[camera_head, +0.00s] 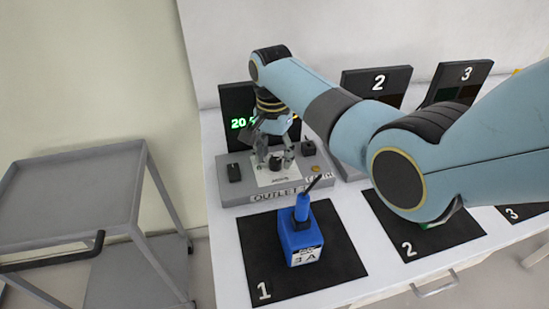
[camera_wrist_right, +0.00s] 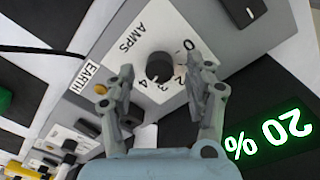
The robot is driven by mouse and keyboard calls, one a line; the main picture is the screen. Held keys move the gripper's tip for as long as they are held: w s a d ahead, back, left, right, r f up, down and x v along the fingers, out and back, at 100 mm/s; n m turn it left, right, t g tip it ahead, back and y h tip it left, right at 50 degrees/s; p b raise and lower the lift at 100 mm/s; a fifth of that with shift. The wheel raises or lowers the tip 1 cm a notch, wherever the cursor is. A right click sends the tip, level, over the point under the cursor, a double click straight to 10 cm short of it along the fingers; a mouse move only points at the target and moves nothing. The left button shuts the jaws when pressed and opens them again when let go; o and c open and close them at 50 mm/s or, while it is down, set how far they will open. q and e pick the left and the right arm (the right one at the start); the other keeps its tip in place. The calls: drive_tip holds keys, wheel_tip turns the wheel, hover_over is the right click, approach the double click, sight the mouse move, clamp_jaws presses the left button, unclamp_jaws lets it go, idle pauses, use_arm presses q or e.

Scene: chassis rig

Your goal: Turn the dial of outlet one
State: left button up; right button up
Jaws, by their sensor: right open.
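The outlet one unit (camera_head: 236,193) is a grey box on the white table, marked "OUTLET" on its front. Its black dial (camera_wrist_right: 160,67) sits on a white plate marked "AMPS" with numbers around it; it also shows in the head view (camera_head: 275,163). My right gripper (camera_head: 275,158) is over the plate, and in the right wrist view its open fingers (camera_wrist_right: 163,80) lie on either side of the dial, with visible gaps. A display (camera_wrist_right: 272,135) with green "20 %" stands behind the unit. My left gripper is not in view.
A blue device (camera_head: 301,232) stands on the black mat (camera_head: 345,262) numbered 1, in front of the unit. Panels 2 (camera_head: 377,82) and 3 (camera_head: 466,75) stand to the right, partly behind my right arm. A grey cart (camera_head: 75,190) stands left of the table.

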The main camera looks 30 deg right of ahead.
drive_tip(key=shift+f, duration=0.65)
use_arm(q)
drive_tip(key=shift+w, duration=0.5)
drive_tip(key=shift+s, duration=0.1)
use_arm(e)
drive_tip(key=c, duration=0.4)
clamp_jaws()
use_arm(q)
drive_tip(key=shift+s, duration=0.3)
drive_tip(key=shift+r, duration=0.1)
